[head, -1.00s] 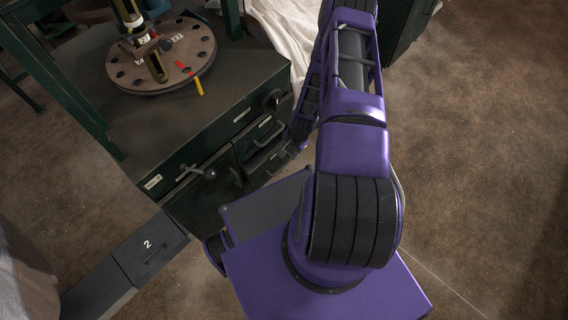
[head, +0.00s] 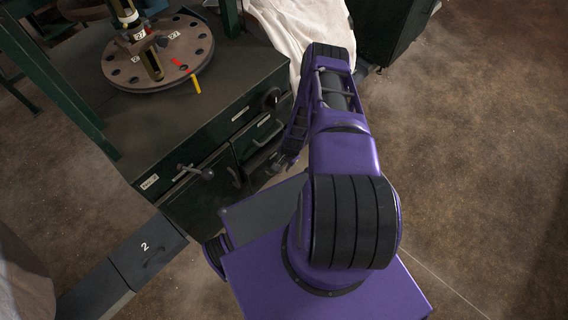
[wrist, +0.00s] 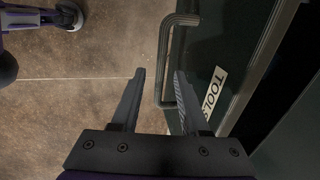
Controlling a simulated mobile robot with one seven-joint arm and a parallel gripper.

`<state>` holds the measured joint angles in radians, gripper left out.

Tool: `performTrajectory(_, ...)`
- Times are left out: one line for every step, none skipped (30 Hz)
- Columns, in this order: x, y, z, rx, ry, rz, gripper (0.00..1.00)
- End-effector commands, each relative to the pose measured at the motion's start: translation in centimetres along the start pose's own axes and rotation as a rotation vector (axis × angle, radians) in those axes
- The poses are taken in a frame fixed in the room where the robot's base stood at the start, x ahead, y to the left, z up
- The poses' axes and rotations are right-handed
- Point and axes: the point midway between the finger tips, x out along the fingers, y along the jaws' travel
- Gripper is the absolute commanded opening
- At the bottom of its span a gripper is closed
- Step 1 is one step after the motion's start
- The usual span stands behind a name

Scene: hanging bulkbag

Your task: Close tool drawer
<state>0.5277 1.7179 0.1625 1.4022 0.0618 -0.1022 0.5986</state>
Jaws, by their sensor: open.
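The tool drawer (wrist: 205,60) has a dark green front with a white "TOOLS" label and a bent metal handle (wrist: 163,62) in the wrist view. In the head view, the drawer front (head: 252,147) is on the right part of the green cabinet's front, partly hidden by my arm. How far it stands out is hard to tell. My gripper (wrist: 160,74) is open. Its fingertips lie on either side of the handle's lower part in the picture; contact is not clear. In the head view my gripper (head: 280,163) is small and dark beside the drawer.
The green cabinet (head: 170,120) bears a round holed plate (head: 155,55) with a red and a yellow piece. A knobbed lever (head: 200,172) juts from its front. A grey box marked 2 (head: 148,250) is at lower left. White cloth hangs behind my arm. Brown floor is clear at right.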

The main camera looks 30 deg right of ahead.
Motion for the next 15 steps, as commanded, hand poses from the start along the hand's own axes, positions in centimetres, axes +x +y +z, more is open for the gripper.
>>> performTrajectory(-0.02,0.00,0.00,0.000,0.000,0.000,0.45)
performTrajectory(-0.02,0.00,0.00,0.000,0.000,0.000,0.41)
performTrajectory(-0.02,0.00,0.00,0.000,0.000,0.000,0.34)
performTrajectory(-0.03,-0.01,-0.01,0.000,0.000,0.000,0.29)
performTrajectory(-0.03,0.00,-0.01,0.000,0.000,0.000,0.23)
performTrajectory(-0.03,0.00,-0.01,0.000,0.000,0.000,0.16)
performTrajectory(-0.03,-0.01,-0.01,0.000,0.000,0.000,0.11)
performTrajectory(-0.03,0.00,-0.01,0.000,0.000,0.000,0.05)
performTrajectory(-0.03,-0.01,-0.01,0.000,0.000,0.000,0.00)
performTrajectory(-0.04,0.00,-0.01,0.000,0.000,0.000,0.00)
performTrajectory(-0.04,0.00,-0.01,0.000,0.000,0.000,0.00)
performTrajectory(-0.04,0.00,-0.01,0.000,0.000,0.000,0.00)
performTrajectory(-0.04,0.00,-0.01,0.000,0.000,0.000,0.00)
performTrajectory(-0.04,0.00,-0.01,0.000,0.000,0.000,0.00)
performTrajectory(-0.04,0.00,-0.01,0.000,0.000,0.000,0.00)
